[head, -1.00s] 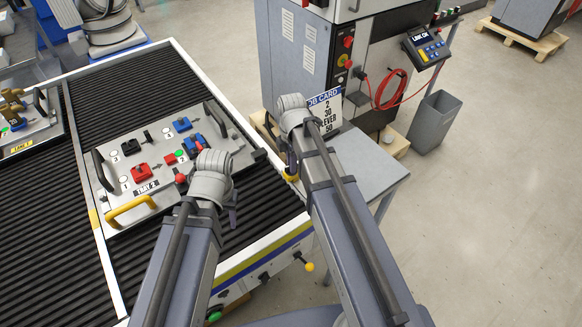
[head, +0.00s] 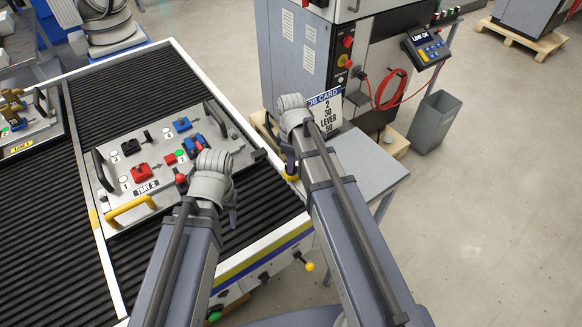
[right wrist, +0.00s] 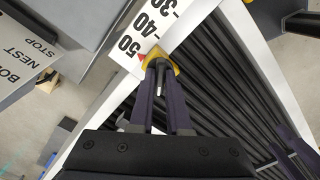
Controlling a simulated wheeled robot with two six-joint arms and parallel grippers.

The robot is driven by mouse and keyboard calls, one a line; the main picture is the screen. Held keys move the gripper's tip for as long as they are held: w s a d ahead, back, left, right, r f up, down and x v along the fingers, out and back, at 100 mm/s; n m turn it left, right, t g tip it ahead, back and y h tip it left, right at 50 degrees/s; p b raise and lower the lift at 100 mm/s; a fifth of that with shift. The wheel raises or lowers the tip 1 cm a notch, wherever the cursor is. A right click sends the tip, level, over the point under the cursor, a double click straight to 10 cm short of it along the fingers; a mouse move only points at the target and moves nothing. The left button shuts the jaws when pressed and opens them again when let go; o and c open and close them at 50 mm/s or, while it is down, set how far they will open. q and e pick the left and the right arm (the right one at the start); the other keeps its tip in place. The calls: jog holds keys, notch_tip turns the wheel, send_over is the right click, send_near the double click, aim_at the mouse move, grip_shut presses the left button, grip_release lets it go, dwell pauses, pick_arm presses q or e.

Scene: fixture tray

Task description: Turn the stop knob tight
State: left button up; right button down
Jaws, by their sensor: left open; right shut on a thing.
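The yellow stop knob (right wrist: 158,66) sits at the rail edge beside a white scale (right wrist: 146,32) marked 30, 40, 50. A red pointer mark (right wrist: 140,57) is close to the 50. My right gripper (right wrist: 160,82) is shut on the knob, its fingers covering much of it. In the head view the knob (head: 290,177) shows as a small yellow patch below my right gripper (head: 290,168), at the table's right corner. My left gripper (head: 233,200) is open, mostly hidden behind its own arm, above the black ribbed table near the tray's right side.
A fixture tray (head: 128,205) with red, blue and black parts lies on the ribbed table (head: 120,85). A job card (head: 328,112) reads 2, 30, LEVER, 50. A grey side table (head: 365,165) stands to the right. A yellow-tipped lever (head: 309,267) sticks out from the table front.

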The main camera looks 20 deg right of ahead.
jog(key=shift+m, duration=0.5)
jog(key=m, duration=0.5)
jog(key=shift+m, duration=0.3)
jog(key=c, duration=1.3)
grip_release()
jog(key=shift+m, duration=0.3)
jog(key=shift+c, duration=0.2)
jog(key=o, duration=0.4)
